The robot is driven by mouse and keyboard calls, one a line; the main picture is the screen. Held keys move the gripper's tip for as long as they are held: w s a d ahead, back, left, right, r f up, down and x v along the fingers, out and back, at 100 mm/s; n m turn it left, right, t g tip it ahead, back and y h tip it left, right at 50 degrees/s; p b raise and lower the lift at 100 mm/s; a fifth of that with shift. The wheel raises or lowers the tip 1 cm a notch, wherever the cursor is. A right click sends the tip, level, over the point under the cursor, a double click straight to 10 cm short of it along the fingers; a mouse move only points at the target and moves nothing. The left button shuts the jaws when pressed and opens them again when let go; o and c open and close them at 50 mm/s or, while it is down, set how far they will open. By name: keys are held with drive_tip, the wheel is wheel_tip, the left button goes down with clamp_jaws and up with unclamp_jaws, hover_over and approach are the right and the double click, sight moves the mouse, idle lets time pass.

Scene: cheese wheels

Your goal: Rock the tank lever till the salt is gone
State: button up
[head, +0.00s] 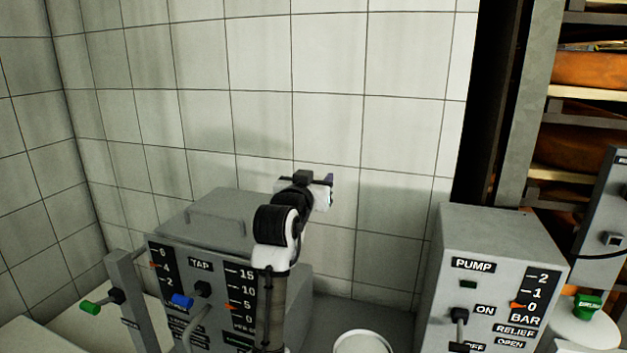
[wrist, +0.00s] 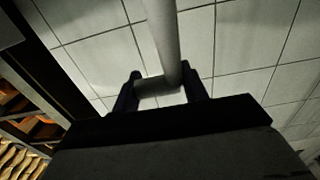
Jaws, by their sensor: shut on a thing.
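My gripper (head: 326,186) is raised in front of the tiled wall, above the right end of the grey tank box (head: 222,214). In the wrist view its two dark fingers (wrist: 160,90) are shut on the short crosspiece of a grey lever (wrist: 165,40). The lever's pale round rod runs up out of the top of that view. In the head view I cannot make out the lever; my arm and gripper hide that spot. The tank front has a TAP label (head: 200,265) and scales with orange pointers. No salt shows.
A blue-tipped handle (head: 183,301) and a green-tipped handle (head: 90,307) stick out at the left. A grey PUMP box (head: 497,240) stands at the right, near shelves of cheese wheels (head: 585,70). A round pale vessel rim (head: 362,340) shows at the bottom.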

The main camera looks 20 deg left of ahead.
drive_tip(key=shift+w+d+f, duration=0.1)
drive_tip(key=shift+d+f, duration=0.1)
drive_tip(key=shift+d, duration=0.1)
drive_tip(key=o, duration=1.3)
drive_tip(key=shift+w+d, duration=0.1)
drive_tip(key=shift+s+a, duration=0.2)
drive_tip(key=shift+s, duration=0.05)
drive_tip(key=s+b, duration=0.2)
drive_tip(key=s, duration=0.4)
drive_tip(key=s+b, duration=0.2)
drive_tip(key=s, duration=0.5)
drive_tip(key=shift+s+a, duration=0.2)
drive_tip(key=shift+s, duration=0.05)
